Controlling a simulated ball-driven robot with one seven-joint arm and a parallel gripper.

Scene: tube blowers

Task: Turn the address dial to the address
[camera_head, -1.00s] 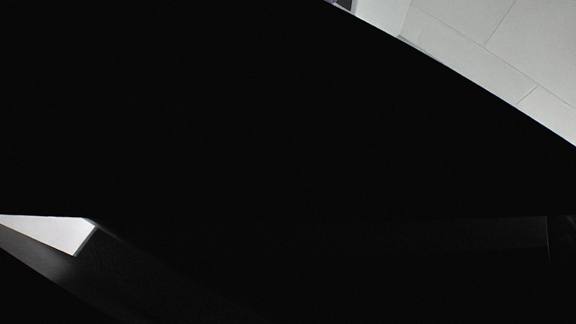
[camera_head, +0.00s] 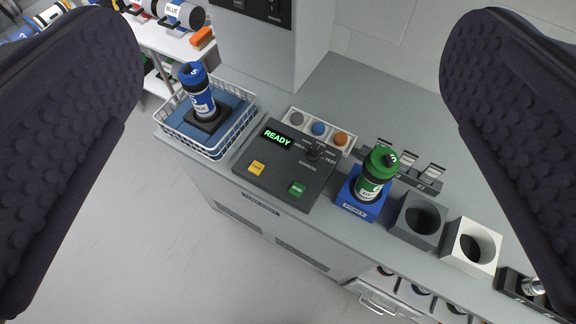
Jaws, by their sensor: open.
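A dark control panel (camera_head: 283,178) lies on the grey counter in the middle of the view. A black knob (camera_head: 314,152) sits at its upper right with small labels around it. It appears to be the address dial; its pointing direction and most labels are too small to read, though one looks like "TEST". A display (camera_head: 277,138) reads READY in green. A yellow button (camera_head: 257,168) and a green button (camera_head: 297,189) are below. My gripper (camera_head: 290,70) is open and empty, its dark padded fingers wide apart on either side, above the counter, not touching the panel.
A white wire basket (camera_head: 243,125) with a blue canister (camera_head: 196,88) stands left of the panel. A green canister (camera_head: 374,172) stands in a blue holder (camera_head: 357,204) close on the right, beside grey (camera_head: 417,222) and white (camera_head: 472,247) holders.

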